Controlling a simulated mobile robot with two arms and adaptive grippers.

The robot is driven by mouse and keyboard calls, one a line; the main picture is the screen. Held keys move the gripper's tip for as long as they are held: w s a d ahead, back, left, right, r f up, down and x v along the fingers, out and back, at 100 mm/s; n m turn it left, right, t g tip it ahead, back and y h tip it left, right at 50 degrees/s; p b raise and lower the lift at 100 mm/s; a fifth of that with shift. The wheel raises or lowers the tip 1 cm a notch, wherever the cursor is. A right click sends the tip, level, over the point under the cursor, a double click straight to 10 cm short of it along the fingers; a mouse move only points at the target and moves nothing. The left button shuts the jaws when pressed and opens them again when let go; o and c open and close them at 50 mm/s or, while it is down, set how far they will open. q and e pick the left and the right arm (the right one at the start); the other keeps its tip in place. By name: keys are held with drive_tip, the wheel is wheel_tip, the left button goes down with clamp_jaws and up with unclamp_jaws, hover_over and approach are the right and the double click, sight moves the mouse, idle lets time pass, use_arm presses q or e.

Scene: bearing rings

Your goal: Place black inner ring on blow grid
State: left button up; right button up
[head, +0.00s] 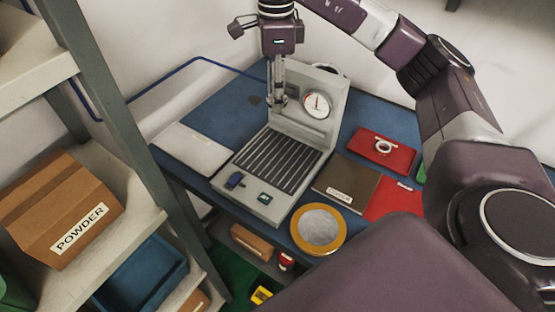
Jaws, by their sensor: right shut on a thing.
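The blow grid (277,160) is a dark slotted panel on the grey bench machine in the middle of the head view. My right gripper (277,103) hangs pointing down above the back part of the grid, in front of the machine's upright with the dial. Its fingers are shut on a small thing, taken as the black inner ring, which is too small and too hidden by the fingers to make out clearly. A gap between the gripper and the grid shows, but its height is hard to judge. My left gripper is not in view.
A red tray (372,154) holding a pale ring (383,147), a brown labelled mat (345,184) and a yellow-rimmed round dish (318,230) lie to the right. A pale flat pad (191,150) lies left. The round dial (316,104) stands close behind the grid. A shelf holds a POWDER box (62,208).

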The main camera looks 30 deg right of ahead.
drive_tip(key=m, duration=0.1)
hover_over(278, 158)
wheel_tip(278, 158, down, 15)
drive_tip(key=shift+r+p, duration=0.1)
drive_tip(key=shift+p, duration=0.2)
wheel_tip(278, 158, down, 5)
drive_tip(key=shift+s+r+p, duration=0.1)
drive_tip(key=shift+r+p, duration=0.1)
drive_tip(key=shift+p, duration=0.2)
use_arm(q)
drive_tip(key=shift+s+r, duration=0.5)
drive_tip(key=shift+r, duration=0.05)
use_arm(e)
drive_tip(key=shift+f, duration=0.2)
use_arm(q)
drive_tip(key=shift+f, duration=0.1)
use_arm(e)
drive_tip(key=shift+f, duration=0.1)
drive_tip(key=o, duration=1.2)
